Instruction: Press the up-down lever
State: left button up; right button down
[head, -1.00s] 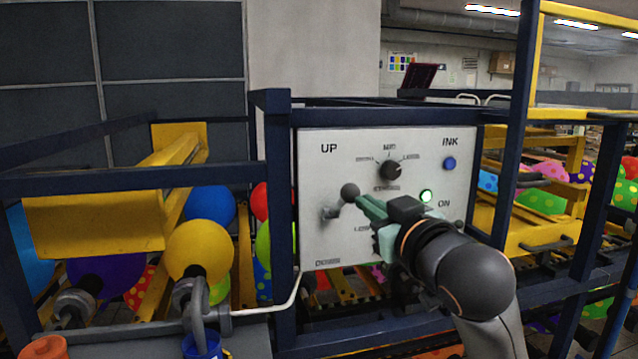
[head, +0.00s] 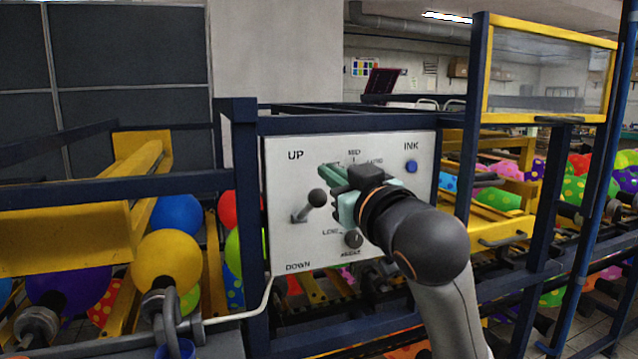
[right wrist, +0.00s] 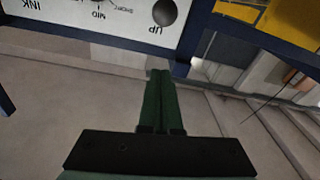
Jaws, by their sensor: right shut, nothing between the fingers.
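The up-down lever (head: 317,198) has a dark ball knob on a short metal stem. It sticks out from the left part of the white control panel (head: 278,235), between the words UP and DOWN, with its ball tilted up. My right gripper (head: 324,173) is in front of the panel, its green fingers shut and empty, pointing left just above the ball. In the right wrist view the closed fingers (right wrist: 160,73) point toward the panel, and the ball (right wrist: 165,12) shows beyond the tips, apart from them in the picture. My left gripper is not in view.
A blue INK button (head: 411,166) sits at the panel's upper right and a dark knob (head: 353,239) lower down. My gripper and arm hide part of the panel. Dark blue frame bars (head: 247,220) surround it. Yellow balloons (head: 166,258) and others lie on the left.

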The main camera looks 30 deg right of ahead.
aim_at(317, 196)
jog(key=w, duration=0.2)
jog(key=w+d+p, duration=0.1)
jog(key=w, duration=0.2)
jog(key=w+r, duration=0.1)
jog(key=w, duration=0.1)
jog(key=shift+w+d+p, duration=0.15)
jog(key=shift+w+p, duration=0.05)
jog(key=shift+p, duration=0.1)
jog(key=f, duration=0.1)
jog(key=s+f, duration=0.1)
jog(key=shift+d+f, duration=0.1)
jog(key=shift+f, duration=0.3)
jog(key=shift+s+f, duration=0.25)
jog(key=shift+f, duration=0.45)
